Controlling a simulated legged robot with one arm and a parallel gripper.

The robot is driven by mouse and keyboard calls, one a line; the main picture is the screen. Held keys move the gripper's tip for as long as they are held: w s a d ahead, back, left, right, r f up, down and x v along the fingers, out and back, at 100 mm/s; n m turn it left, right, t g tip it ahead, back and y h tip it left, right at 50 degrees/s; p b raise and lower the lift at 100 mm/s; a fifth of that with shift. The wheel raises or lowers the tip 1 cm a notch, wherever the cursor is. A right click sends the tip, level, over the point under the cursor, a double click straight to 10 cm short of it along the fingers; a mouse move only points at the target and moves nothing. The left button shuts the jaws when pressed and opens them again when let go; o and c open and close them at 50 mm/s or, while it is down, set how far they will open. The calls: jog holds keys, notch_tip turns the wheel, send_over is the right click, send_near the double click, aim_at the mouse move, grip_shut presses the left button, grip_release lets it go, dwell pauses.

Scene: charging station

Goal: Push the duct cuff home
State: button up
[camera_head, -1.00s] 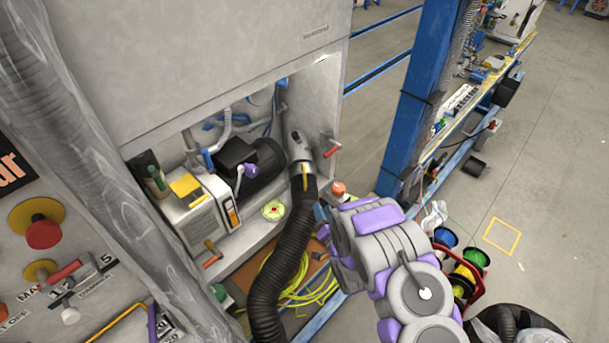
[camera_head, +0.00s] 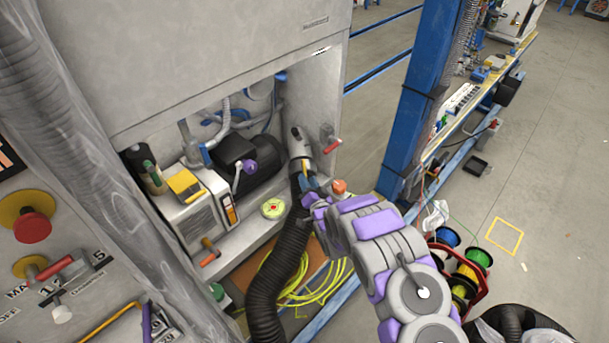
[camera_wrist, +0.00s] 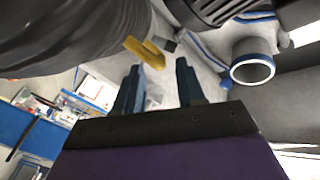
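The black corrugated duct (camera_head: 275,275) rises from the floor into the open machine bay. A grey cuff (camera_head: 299,145) shows at its upper end, with a yellow tab (camera_head: 306,169) just below. How far the cuff is seated cannot be told. My gripper (camera_head: 311,190) is beside the duct's top, just below the cuff; contact is unclear. In the wrist view, its two dark blue fingers (camera_wrist: 157,82) are apart with nothing between them. A ribbed duct surface (camera_wrist: 80,35) fills the upper left there, and the yellow tab (camera_wrist: 146,52) lies just beyond the fingertips.
A red-handled valve (camera_head: 332,146) is on the bay's right wall. A pump unit (camera_head: 195,213) and black motor (camera_head: 255,165) fill the left. A blue post (camera_head: 415,100) and cable reels (camera_head: 460,265) stand right. A grey hose (camera_head: 80,160) crosses the left foreground.

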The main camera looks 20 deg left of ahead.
jog(key=shift+b+x, duration=0.5)
jog(key=shift+x, duration=1.85)
jog(key=shift+r, duration=0.1)
jog(key=shift+c, duration=0.4)
grip_shut()
